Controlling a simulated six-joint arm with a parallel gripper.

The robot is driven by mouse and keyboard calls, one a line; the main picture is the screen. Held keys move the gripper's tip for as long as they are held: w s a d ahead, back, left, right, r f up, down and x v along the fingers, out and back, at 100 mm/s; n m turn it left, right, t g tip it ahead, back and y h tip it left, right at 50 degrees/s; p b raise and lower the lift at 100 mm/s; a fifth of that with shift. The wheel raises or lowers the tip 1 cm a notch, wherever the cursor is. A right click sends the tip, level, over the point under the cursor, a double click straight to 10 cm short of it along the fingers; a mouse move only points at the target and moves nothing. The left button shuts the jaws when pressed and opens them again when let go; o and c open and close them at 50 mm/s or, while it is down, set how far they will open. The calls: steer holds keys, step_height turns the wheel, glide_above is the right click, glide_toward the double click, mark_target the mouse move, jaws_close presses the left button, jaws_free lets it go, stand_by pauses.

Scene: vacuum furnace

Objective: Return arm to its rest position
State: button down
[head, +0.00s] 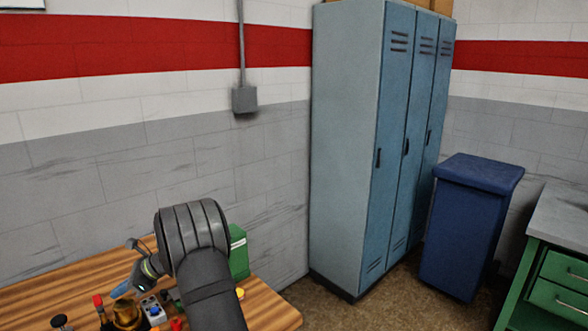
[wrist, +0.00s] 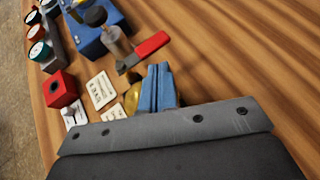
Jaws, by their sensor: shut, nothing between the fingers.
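My gripper (head: 122,289) is at the lower left of the head view, over the wooden table (head: 262,302). Its blue fingers are together with nothing between them. They also show in the wrist view, where my gripper (wrist: 158,72) points toward a red-handled lever (wrist: 150,47) next to a blue device (wrist: 88,38). A brass-coloured round part (wrist: 132,98) shows just left of the fingers, partly hidden by them. I cannot tell whether the fingers touch it. My arm hides part of the table in the head view.
A red block (wrist: 61,88), white labelled plates (wrist: 100,90) and several round-topped items (wrist: 40,51) lie left in the wrist view. A green box (head: 239,254) stands behind my arm. Blue lockers (head: 390,140), a blue bin (head: 465,225) and a green cabinet (head: 556,285) stand right.

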steer(key=shift+s+d+m+t, duration=0.15)
steer(key=shift+d+m+t, duration=0.1)
steer(key=shift+m+t, duration=0.25)
steer(key=c, duration=2.2)
jaws_free()
